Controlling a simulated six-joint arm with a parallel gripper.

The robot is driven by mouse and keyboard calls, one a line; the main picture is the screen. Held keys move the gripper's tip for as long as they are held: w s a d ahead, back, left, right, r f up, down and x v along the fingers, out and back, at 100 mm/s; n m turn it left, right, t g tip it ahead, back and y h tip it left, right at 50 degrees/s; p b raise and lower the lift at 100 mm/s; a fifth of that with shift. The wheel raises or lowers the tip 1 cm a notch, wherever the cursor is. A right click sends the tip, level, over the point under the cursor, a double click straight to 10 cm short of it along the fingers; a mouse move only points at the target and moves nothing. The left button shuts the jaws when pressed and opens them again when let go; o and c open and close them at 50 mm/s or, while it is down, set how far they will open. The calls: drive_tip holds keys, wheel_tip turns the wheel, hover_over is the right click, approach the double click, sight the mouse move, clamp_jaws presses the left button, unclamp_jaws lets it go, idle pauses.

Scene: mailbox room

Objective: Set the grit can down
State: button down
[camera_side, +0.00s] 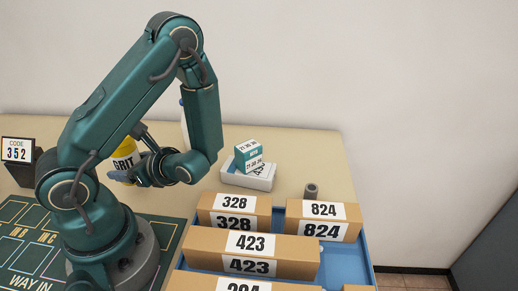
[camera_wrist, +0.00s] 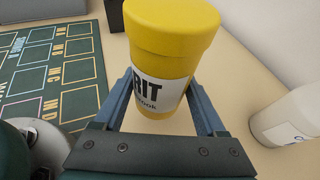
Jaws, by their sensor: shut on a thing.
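The grit can (camera_wrist: 172,45) is a yellow cylinder with a lid and a white label reading "RIT" in the wrist view. It stands between the two blue fingers of my gripper (camera_wrist: 162,105), which is shut on it. In the side view the can (camera_side: 125,155) shows behind my arm, its label reading "GRIT", and my gripper (camera_side: 130,176) is partly hidden by my wrist. The can looks close to upright. I cannot tell whether its bottom touches the tan table (camera_side: 305,152).
A green mat (camera_side: 22,238) with marked boxes lies at the left. A white bottle (camera_wrist: 285,118) stands right of the can in the wrist view. Numbered parcels (camera_side: 265,255) fill a blue tray (camera_side: 358,262). A teal-white box (camera_side: 248,155) sits in a white holder (camera_side: 250,178).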

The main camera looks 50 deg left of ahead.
sight(132, 154)
drive_tip(key=shift+f, duration=2)
unclamp_jaws()
drive_tip(key=v, duration=0.5)
drive_tip(key=shift+w, duration=0.1)
wheel_tip(132, 154, up, 5)
drive_tip(key=shift+r, duration=1.05)
